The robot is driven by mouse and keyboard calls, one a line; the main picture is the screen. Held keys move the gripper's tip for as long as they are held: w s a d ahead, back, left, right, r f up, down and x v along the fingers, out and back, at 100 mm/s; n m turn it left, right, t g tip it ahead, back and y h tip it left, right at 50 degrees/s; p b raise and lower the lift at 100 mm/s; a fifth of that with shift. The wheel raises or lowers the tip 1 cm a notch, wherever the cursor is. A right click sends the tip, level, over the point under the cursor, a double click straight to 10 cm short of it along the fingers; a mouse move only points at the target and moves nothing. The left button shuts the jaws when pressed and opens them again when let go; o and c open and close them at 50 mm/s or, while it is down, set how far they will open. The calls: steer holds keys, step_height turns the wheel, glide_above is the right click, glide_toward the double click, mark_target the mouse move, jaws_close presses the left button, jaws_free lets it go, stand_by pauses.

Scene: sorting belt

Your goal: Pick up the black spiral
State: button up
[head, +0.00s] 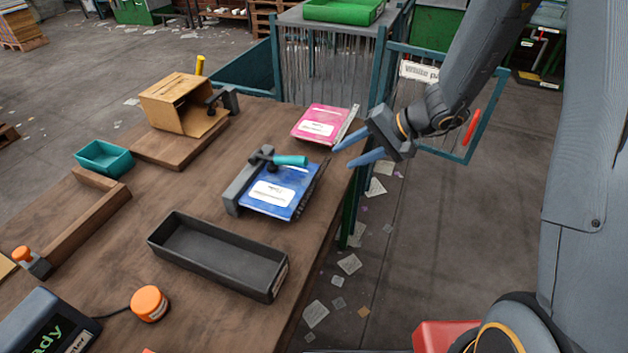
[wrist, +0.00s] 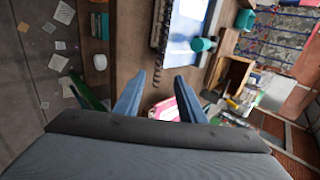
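The black spiral (head: 311,187) runs along the right edge of the blue notebook (head: 281,205). Its far end sticks out a little past the notebook's corner. In the wrist view the spiral (wrist: 158,52) is a dark coil beside the notebook's edge, with its free end pointing toward my fingers. My gripper (head: 345,155) is open and empty at the table's right edge, just beyond that free end. In the wrist view my two blue-grey fingers (wrist: 158,82) stand apart, and the spiral's tip shows between and ahead of them, apparently untouched.
A clamp with a teal handle (head: 290,160) sits over the blue notebook. A pink notebook (head: 323,123) with a pale spiral lies behind it, close to my gripper. A black tray (head: 208,262) stands in front. A wooden box (head: 182,105) and a teal bin (head: 104,157) are left.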

mark_target(325, 167)
steer(key=shift+p+x, duration=1.45)
steer(key=shift+x, duration=2.25)
steer(key=shift+w+d, duration=0.15)
jaws_close()
